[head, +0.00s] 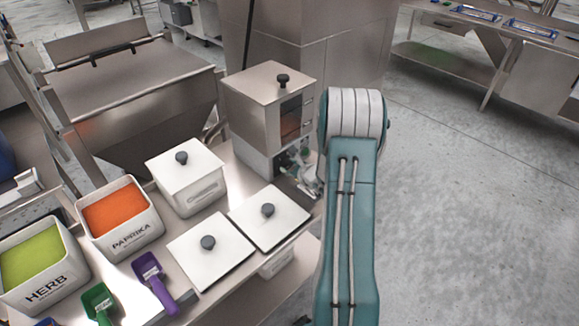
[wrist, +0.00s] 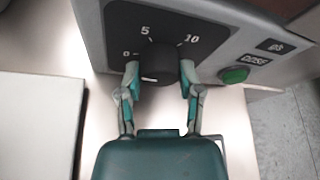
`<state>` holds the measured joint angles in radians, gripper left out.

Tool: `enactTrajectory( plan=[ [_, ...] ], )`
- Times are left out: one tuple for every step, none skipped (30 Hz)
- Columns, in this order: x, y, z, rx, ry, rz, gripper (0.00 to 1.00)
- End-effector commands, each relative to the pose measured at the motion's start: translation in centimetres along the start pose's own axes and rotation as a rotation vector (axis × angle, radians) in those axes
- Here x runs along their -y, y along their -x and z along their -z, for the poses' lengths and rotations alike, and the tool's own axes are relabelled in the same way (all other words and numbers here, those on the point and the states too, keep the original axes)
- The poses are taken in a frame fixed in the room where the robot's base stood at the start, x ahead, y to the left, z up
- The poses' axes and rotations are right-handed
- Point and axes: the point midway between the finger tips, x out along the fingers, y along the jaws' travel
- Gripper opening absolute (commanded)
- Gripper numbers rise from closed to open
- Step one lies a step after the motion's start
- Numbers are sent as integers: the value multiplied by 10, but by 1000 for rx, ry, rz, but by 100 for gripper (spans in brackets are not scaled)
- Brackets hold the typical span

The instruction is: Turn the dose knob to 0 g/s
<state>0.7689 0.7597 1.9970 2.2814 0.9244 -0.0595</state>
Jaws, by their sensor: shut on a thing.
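The black dose knob (wrist: 160,62) sits on a dark dial plate marked 0, 5 and 10 in the wrist view. A short white mark shows low on the knob's near side; which number it lines up with I cannot tell. My gripper (wrist: 159,75) has one finger on each side of the knob and is shut on it. The knob belongs to a steel doser (head: 265,115) at the table's far right in the head view. There my gripper (head: 309,176) is partly hidden by my arm, and the knob cannot be made out.
A green button (wrist: 235,75) with a DOSE label is right of the dial. White lids (head: 210,262) with black knobs, a lidded white bin (head: 187,190), paprika (head: 113,212) and herb (head: 32,257) bins, and green and purple scoops (head: 153,280) crowd the table. Open floor lies right.

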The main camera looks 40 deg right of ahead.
Motion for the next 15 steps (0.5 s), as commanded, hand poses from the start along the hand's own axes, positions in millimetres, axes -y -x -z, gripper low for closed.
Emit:
enactTrajectory(
  plan=[
    [1, -1, -5, 12, 42, 19, 0],
    [1, -1, -5, 11, 67, 29, 0],
    [1, -1, -5, 11, 98, 43, 0],
    [1, -1, -5, 12, 122, 53, 0],
    [1, -1, -5, 12, 145, 63, 0],
    [1, -1, -5, 13, 176, 76, 0],
    [1, -1, -6, 13, 198, 84, 0],
    [1, -1, -5, 13, 219, 93, 0],
    [0, -1, -6, 13, 246, 104, 0],
    [1, -1, -6, 13, 266, 113, 0],
    [1, -1, -6, 14, 285, 121, 0],
    [1, -1, -6, 14, 308, 130, 0],
    [1, -1, -6, 13, 325, 138, 0],
    [0, -1, -6, 13, 341, 143, 0],
    [0, -1, -6, 13, 359, 152, 0]
  ],
)
